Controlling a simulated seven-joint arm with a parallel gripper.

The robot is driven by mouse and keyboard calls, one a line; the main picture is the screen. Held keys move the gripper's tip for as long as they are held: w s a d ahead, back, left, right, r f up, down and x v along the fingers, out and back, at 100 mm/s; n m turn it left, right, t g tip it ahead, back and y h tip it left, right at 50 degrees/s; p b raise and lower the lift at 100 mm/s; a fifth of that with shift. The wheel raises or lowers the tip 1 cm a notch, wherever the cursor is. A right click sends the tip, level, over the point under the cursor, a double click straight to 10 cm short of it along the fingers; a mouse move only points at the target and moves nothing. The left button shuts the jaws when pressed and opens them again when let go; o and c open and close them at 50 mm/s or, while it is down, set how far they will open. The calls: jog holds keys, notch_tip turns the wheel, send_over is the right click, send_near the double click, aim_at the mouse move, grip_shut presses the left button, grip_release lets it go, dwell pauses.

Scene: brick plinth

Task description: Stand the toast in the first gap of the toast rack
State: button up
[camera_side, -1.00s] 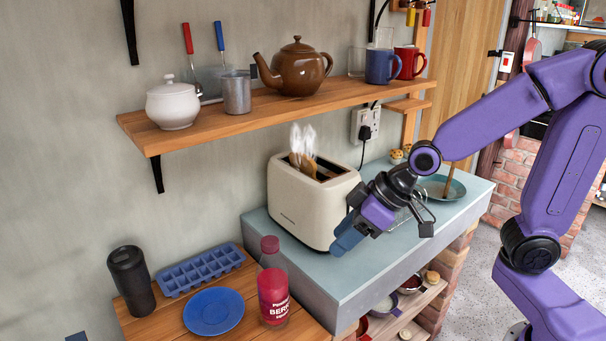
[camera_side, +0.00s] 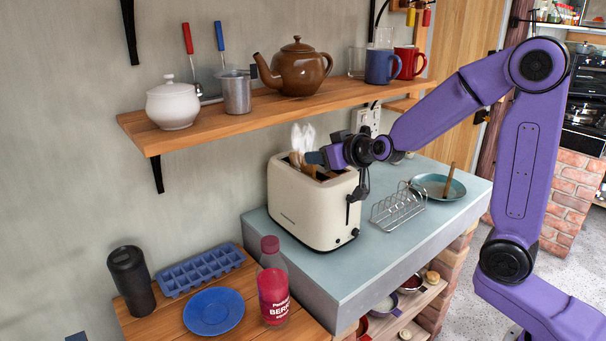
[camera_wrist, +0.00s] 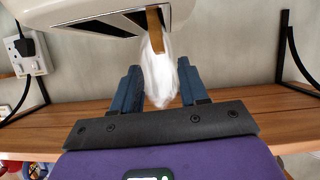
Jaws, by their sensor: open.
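The toast (camera_side: 309,169) sticks up out of the slot of the cream toaster (camera_side: 300,208), with white steam over it. In the wrist view the toast (camera_wrist: 155,25) shows as a thin brown edge, partly veiled by the steam. My gripper (camera_side: 316,158) is at the toaster's top, just right of the toast. In the wrist view my gripper (camera_wrist: 159,80) is open, its blue fingers on either side of the steam, with nothing held between them. The wire toast rack (camera_side: 398,207) stands empty on the grey-blue counter to the right of the toaster.
A teal plate (camera_side: 438,188) with a thin upright brown piece is behind the rack. A wooden shelf (camera_side: 290,104) with a teapot (camera_side: 298,68) and mugs hangs above and behind the toaster. A red bottle (camera_side: 272,290) stands front left. The counter before the rack is clear.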

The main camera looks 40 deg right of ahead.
jog(key=shift+x, duration=3.3)
grip_shut()
